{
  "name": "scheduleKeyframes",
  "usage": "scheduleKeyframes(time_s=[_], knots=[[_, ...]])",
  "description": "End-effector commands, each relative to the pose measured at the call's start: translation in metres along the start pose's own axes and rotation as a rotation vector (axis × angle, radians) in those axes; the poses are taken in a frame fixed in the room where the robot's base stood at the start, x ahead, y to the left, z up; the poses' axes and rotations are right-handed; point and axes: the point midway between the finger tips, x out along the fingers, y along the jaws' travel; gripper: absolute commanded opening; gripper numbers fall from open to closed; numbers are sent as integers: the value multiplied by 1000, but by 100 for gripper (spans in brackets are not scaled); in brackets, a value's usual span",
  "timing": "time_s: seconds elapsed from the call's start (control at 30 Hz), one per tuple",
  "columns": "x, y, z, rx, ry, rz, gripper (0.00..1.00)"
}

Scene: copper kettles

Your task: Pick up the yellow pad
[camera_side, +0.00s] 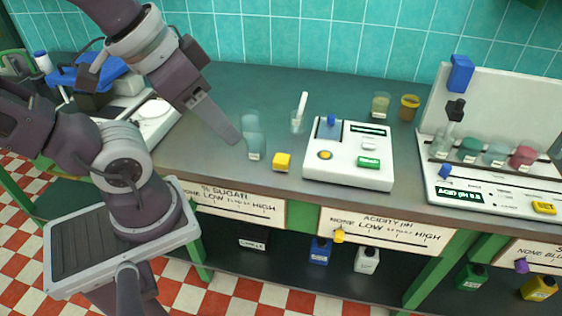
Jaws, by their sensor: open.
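A small yellow block-like pad (282,161) sits on the grey counter near its front edge, left of a white device. My gripper (233,137) hangs over the counter to the left of the pad, apart from it, with its fingers pointing down and right. The fingers overlap in this view, so the gap between them is hidden. The gripper is open, and nothing shows in it.
A white device (348,155) with buttons is right of the pad. A clear cup (298,120) stands behind. The counter (340,90) is clear farther back.

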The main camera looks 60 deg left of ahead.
Motion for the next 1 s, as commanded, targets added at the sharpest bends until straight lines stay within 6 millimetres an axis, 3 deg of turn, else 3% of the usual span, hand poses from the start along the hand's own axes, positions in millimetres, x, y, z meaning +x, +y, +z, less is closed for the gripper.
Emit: scheduleKeyframes(time_s=[0.17,0.27,0.57,0.67,0.77,0.87,1.0], knots=[[0,0,0,0,0,0,43],[0,0,0,0,0,0,63],[0,0,-1,-3,-2,-1,64],[10,-4,-16,-54,-42,-10,64],[38,-18,-47,-179,-128,-33,64],[86,-43,-79,-341,-223,-68,64],[170,-88,-96,-562,-350,-126,64]])
